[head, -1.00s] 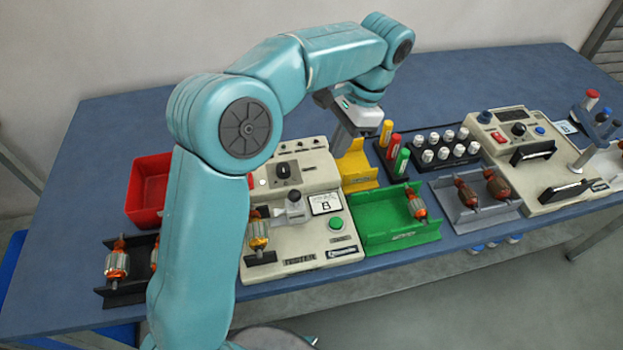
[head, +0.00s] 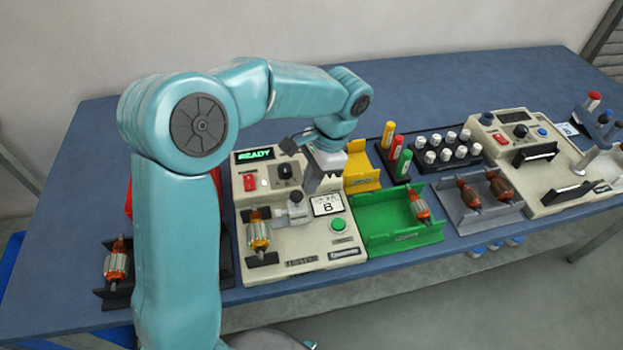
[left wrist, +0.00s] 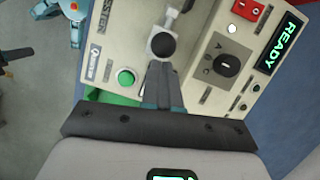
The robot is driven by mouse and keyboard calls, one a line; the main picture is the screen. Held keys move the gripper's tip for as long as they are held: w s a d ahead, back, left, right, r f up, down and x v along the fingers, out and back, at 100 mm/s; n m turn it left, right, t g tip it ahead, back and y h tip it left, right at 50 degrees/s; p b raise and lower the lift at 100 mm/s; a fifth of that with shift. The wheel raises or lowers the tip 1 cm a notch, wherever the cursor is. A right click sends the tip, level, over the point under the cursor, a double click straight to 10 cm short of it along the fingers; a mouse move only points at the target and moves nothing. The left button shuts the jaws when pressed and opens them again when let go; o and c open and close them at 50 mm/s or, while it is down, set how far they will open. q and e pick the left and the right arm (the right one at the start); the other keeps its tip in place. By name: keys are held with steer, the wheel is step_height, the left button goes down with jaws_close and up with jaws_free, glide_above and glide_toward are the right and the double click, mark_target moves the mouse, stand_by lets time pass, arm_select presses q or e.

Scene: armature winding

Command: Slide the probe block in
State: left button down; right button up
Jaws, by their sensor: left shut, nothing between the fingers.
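The cream tester (head: 320,250) has a green READY display (head: 254,155), a black dial, a red switch and a green button (head: 338,225). The probe block (head: 297,207), grey with a round knob, sits on its top beside an armature with orange windings (head: 257,232). My left gripper (head: 319,188) is over the tester's right part, behind and right of the probe block. It is shut and empty. In the left wrist view its fingertips (left wrist: 160,68) point at the dark round knob of the probe block (left wrist: 163,43). Contact cannot be told. My right gripper is not in view.
A green tray (head: 385,225) with an armature stands right of the tester, a yellow holder (head: 362,178) behind it. Further right are a grey tray (head: 470,222) with two armatures and another cream machine (head: 545,195). My left arm hides part of the left side.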

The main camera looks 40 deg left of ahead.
mark_target(294, 191)
arm_select(q)
steer(key=s+a, duration=0.2)
steer(key=shift+s+a+b, duration=0.2)
steer(key=shift+s+b, duration=0.15)
steer(key=shift+s, duration=0.05)
steer(key=shift+s+a, duration=0.15)
steer(key=shift+s, duration=0.05)
steer(key=shift+w, duration=0.1)
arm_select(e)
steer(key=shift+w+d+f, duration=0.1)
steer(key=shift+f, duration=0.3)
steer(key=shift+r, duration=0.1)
